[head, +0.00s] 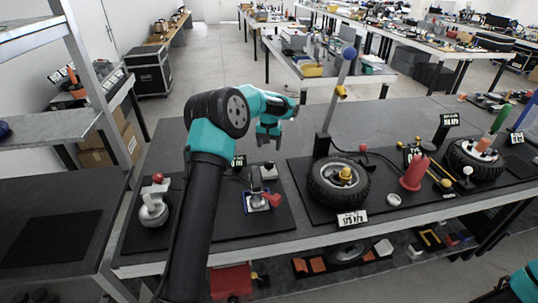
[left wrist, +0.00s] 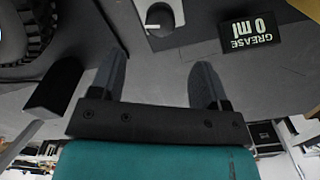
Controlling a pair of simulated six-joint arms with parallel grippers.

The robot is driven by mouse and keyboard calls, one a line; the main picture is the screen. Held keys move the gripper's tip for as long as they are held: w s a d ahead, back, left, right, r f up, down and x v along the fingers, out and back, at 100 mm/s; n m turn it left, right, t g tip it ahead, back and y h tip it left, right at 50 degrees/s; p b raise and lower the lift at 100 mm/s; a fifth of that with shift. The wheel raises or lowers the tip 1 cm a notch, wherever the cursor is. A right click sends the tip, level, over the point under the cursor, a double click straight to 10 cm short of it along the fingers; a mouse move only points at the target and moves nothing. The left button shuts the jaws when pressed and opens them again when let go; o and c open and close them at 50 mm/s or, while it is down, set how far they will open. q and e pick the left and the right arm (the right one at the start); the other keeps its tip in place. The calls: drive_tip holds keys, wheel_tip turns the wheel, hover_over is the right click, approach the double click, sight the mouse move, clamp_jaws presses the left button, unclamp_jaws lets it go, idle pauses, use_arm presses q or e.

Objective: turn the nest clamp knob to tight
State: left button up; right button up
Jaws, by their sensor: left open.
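A round dark knob with a white pointer line sits on a pale block (left wrist: 177,8) at the top edge of the left wrist view, partly cut off; I take it for the nest clamp knob (left wrist: 157,17). In the head view a small pale block with a dark top (head: 269,170) shows just below my left gripper (head: 267,144). That gripper points down, open and empty. In the left wrist view its fingers (left wrist: 159,72) are spread wide, apart from the knob. The pointer's setting cannot be read. My right gripper is out of view.
A "GREASE 0 ml" display (left wrist: 250,33) stands beside the knob. A device with a red lever (head: 271,199) is in front. A black tyre (head: 322,196) lies to the right, and a grey fitting with a red ball (head: 153,207) stands left.

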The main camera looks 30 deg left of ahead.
use_arm(q)
wheel_tip(320, 180, up, 8)
drive_tip(key=shift+f, duration=0.15)
drive_tip(key=shift+a, duration=0.1)
